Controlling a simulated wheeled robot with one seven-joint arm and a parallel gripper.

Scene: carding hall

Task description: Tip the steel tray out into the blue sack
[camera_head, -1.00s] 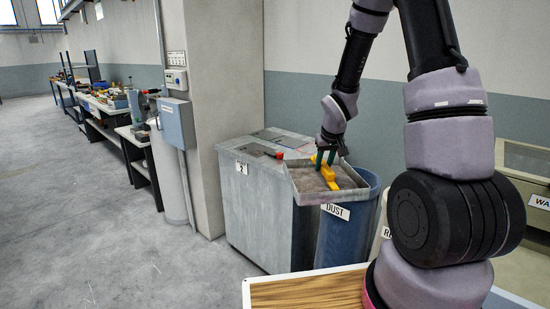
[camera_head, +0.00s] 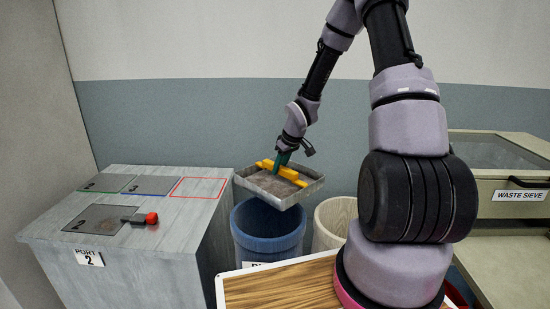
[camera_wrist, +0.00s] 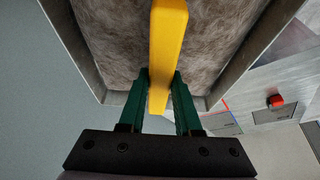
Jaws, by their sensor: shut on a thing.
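The steel tray (camera_head: 306,192) is held in the air above the blue sack (camera_head: 268,228), which stands open below it. The tray has a yellow bar handle (camera_head: 284,171) across it and grey-brown fluffy matter (camera_head: 266,182) inside. My gripper (camera_head: 281,163) is shut on the yellow handle. In the wrist view its green fingers (camera_wrist: 161,100) stand either side of the handle (camera_wrist: 168,40), with the fluff (camera_wrist: 110,40) still in the tray. The tray looks slightly tilted in the head view. The inside bottom of the sack is hidden.
A grey cabinet (camera_head: 150,225) with hatch plates and a red-knobbed lever (camera_head: 150,218) stands at left. A cream bin (camera_head: 333,220) is right of the sack. A wooden-topped surface (camera_head: 285,290) is in front. A waste sieve box (camera_head: 500,185) is at right.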

